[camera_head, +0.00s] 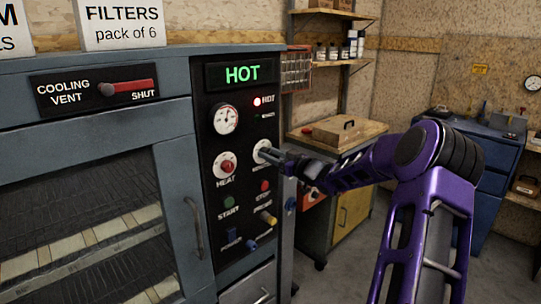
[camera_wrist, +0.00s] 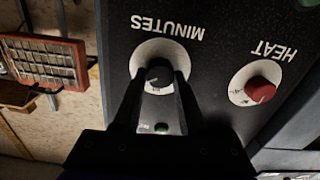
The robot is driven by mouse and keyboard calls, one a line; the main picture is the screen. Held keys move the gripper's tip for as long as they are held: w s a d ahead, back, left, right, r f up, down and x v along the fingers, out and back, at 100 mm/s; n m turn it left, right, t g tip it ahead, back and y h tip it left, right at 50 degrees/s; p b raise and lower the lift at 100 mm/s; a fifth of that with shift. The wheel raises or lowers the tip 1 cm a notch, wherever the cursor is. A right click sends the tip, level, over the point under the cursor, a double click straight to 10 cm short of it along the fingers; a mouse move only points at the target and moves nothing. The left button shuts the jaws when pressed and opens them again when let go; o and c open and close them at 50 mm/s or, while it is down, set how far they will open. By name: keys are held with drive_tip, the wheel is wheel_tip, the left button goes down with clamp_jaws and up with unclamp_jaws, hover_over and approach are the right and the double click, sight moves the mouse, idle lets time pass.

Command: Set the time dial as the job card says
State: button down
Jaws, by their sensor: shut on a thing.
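The time dial, labelled MINUTES, is a dark knob (camera_wrist: 157,72) on a white disc in the wrist view, where the lettering is upside down. In the head view its white disc (camera_head: 262,150) shows on the black control panel, partly behind my fingers. My gripper (camera_head: 266,153) reaches the dial from the right. In the wrist view my gripper's fingers (camera_wrist: 159,84) are shut on the knob, one on each side. The dial's scale marks are too small and covered to read. I cannot make out a job card in either view.
The red HEAT knob (camera_head: 226,166) is left of the time dial, below a gauge (camera_head: 226,120). A green HOT display (camera_head: 240,74) is lit above. START (camera_head: 229,202) and STOP (camera_head: 265,186) buttons sit below. The oven door handle (camera_head: 195,222) stands out at left. A red-framed rack (camera_head: 296,69) hangs behind.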

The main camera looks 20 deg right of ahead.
drive_tip(key=shift+a+f+n+b, duration=0.1)
drive_tip(key=shift+n+b, duration=3.05)
drive_tip(key=shift+n, duration=2.75)
drive_tip(key=shift+c, duration=2.2)
unclamp_jaws()
drive_tip(key=shift+s, duration=0.15)
